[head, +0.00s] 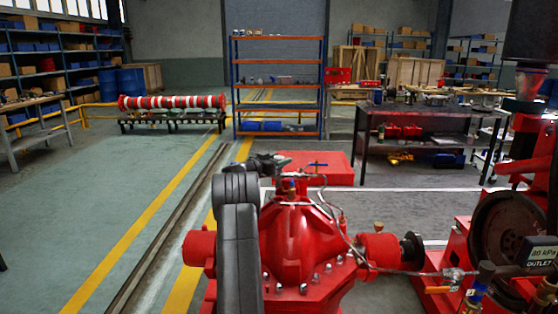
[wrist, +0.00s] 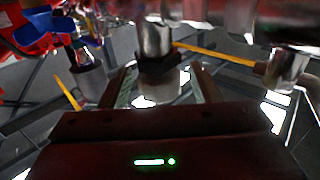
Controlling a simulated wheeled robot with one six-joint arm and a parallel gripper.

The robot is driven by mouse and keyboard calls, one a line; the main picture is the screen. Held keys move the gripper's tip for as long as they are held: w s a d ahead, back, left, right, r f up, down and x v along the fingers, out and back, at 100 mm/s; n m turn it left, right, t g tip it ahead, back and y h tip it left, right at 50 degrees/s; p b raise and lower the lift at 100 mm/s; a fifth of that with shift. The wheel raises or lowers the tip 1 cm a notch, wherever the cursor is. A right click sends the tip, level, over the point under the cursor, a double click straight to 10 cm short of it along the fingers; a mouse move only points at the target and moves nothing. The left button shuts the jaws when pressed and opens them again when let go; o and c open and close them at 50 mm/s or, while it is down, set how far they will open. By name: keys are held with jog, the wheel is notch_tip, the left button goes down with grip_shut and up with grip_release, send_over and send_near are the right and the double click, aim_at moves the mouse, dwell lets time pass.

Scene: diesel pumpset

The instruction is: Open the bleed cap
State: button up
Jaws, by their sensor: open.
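The red pump (head: 300,235) stands in the middle of the head view, with thin pipes and small fittings on its top. My gripper (head: 272,165) is at the top of the pump, partly hidden behind my dark arm. In the wrist view my gripper (wrist: 162,82) is open, with one finger on each side of a dark round cap-like fitting (wrist: 157,66) below a bright metal stem. This looks like the bleed cap, but blur leaves that unsure. I cannot tell whether the fingers touch it. The head view does not show the cap clearly.
A blue-handled valve (head: 318,165) and thin pipes stand close to the gripper. In the wrist view a metal fitting (wrist: 288,68) is at the right and a pale cylinder (wrist: 88,82) at the left.

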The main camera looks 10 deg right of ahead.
jog(key=c, duration=1)
